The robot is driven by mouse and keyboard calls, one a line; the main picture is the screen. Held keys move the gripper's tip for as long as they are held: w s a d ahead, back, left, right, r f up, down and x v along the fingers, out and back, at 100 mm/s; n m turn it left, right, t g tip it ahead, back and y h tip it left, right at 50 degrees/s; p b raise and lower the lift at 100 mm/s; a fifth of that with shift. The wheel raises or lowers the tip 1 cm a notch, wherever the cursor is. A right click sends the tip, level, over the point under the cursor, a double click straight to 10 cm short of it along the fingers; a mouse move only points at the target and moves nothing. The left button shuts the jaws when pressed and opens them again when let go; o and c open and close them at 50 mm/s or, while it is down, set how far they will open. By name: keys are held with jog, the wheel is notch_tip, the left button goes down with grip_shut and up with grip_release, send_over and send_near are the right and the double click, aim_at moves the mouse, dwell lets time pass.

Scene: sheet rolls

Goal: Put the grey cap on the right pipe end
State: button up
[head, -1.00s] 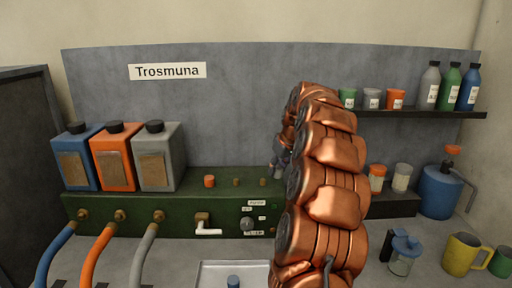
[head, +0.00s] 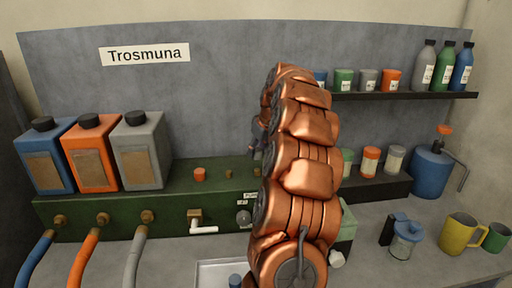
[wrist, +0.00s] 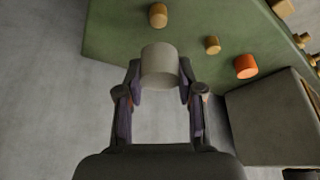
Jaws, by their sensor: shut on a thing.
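The grey cap (wrist: 160,65) is held between the two fingertips of my gripper (wrist: 158,80) in the wrist view. The green unit (head: 110,207) has a row of pipe ends on top. The left one wears an orange cap (head: 199,174), seen also in the wrist view (wrist: 246,66). The middle pipe end (head: 229,174) is bare brass. The right pipe end (wrist: 158,15) is bare brass and appears just beyond the held cap in the wrist view, apart from it. In the head view my arm hides most of the gripper and the cap.
Blue, orange and grey canisters (head: 141,151) stand on the unit's left part. A white-handled tap (head: 203,229) is on its front. A shelf (head: 400,96) with small pots and bottles is at the right. A blue jug (head: 432,172) and yellow mug (head: 458,233) stand at the right.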

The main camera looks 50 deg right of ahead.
aim_at(256, 169)
jog(key=shift+f, duration=1.7)
jog(key=shift+f+b, duration=1.45)
jog(key=shift+f, duration=0.2)
jog(key=shift+s+b, duration=0.1)
jog(key=shift+b, duration=0.2)
jog(key=o, duration=1)
jog(key=v, duration=1.2)
